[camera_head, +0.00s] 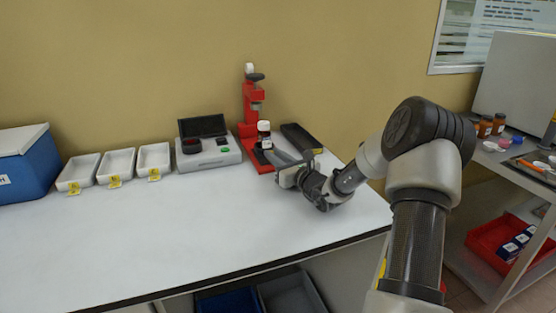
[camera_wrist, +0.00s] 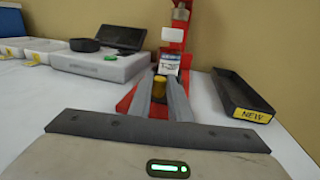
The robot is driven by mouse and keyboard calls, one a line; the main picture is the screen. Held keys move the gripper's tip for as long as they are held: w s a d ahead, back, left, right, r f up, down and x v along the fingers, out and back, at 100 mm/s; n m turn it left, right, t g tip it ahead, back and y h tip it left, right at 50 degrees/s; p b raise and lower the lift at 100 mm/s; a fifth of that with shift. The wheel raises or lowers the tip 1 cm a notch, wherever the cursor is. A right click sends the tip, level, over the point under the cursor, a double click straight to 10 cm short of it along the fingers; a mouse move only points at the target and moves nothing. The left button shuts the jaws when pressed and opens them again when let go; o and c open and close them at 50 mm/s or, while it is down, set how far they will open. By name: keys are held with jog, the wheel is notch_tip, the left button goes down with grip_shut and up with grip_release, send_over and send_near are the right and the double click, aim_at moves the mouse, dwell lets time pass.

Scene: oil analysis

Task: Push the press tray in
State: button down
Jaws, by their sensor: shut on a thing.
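The red press (camera_head: 251,103) stands upright on the white bench near the wall, with its column also at the top of the wrist view (camera_wrist: 174,33). A dark bottle with a white label (camera_head: 264,128) stands low at the press front; its label shows beyond my fingertips in the wrist view (camera_wrist: 170,62). My gripper (camera_wrist: 162,85) is at the front of the press, its fingers close on either side of a brass-coloured knob (camera_wrist: 159,89), which looks like the press tray's handle. The tray itself is mostly hidden by the fingers and the bottle.
A black tray labelled NEW (camera_wrist: 240,96) lies close to the right of the press. A grey device with an open black lid (camera_head: 214,152) stands at its left, then several white trays (camera_head: 116,164) and a blue box (camera_head: 25,165). The front bench is clear.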

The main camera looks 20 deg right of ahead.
aim_at(267, 146)
jog(key=x, duration=0.2)
jog(key=d+x, duration=0.1)
jog(key=x, duration=0.2)
jog(key=shift+w, duration=0.1)
jog(key=c, duration=1.6)
grip_release()
jog(key=shift+c, duration=0.2)
jog(key=p+v, duration=0.2)
jog(key=v, duration=1.5)
jog(key=shift+s+p, duration=0.25)
jog(key=shift+p, duration=0.1)
